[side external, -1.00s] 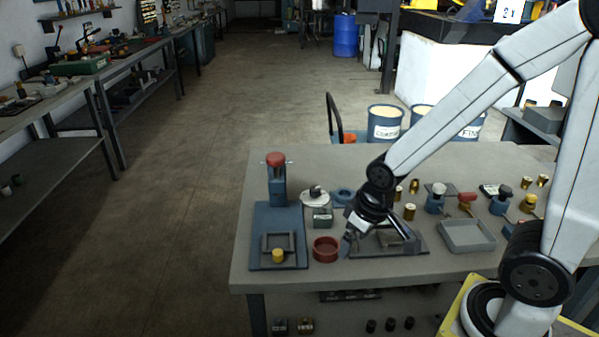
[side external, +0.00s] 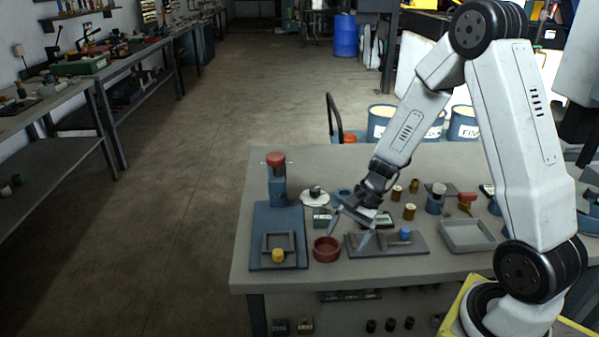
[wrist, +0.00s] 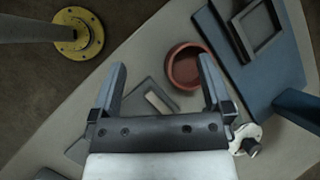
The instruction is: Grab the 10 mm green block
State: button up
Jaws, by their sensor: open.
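A small grey-green block (side external: 321,218) stands on the bench behind the red round dish (side external: 326,249); its size marking is too small to read. A second dark greenish block with a pale face (side external: 383,219) shows just right of my gripper; I cannot tell which is the 10 mm one. My gripper (side external: 350,230) is open and empty above the bench, between the first block and the grey plate (side external: 413,247). In the wrist view the red dish (wrist: 184,68) lies beyond the open fingers (wrist: 161,62); no green block is clear there.
A blue knob (side external: 405,233) sits on the grey plate. A grey tray (side external: 467,247) and several brass pieces lie to the right. The front left bench edge is close.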

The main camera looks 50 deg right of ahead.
aim_at(324, 213)
jog(key=w+d+m+t, duration=0.1)
jog(key=m, duration=0.1)
jog(key=w+d+f+m+t+y, duration=0.1)
jog(key=d+m, duration=0.1)
jog(key=w+d+f+m+t+y, duration=0.1)
jog(key=w+m, duration=0.1)
jog(key=shift+d, duration=0.25)
jog(key=w+d+m+t, duration=0.1)
jog(key=d+m+t, duration=0.1)
jog(key=w+d+f+m+t, duration=0.1)
jog(key=d+m+t, duration=0.1)
jog(key=d, duration=0.1)
jog(key=w+d+m+t, duration=0.1)
jog(key=d+m+t, duration=0.1)
jog(key=d, duration=0.1)
jog(key=shift+w+d+f+m, duration=0.2)
jog(key=shift+w+m, duration=0.15)
jog(key=shift+m, duration=0.05)
jog(key=shift+x, duration=1.35)
jog(key=shift+a, duration=0.1)
jog(key=shift+r+x, duration=0.2)
jog(key=shift+x, duration=2.3)
jog(key=shift+w, duration=0.15)
grip_shut()
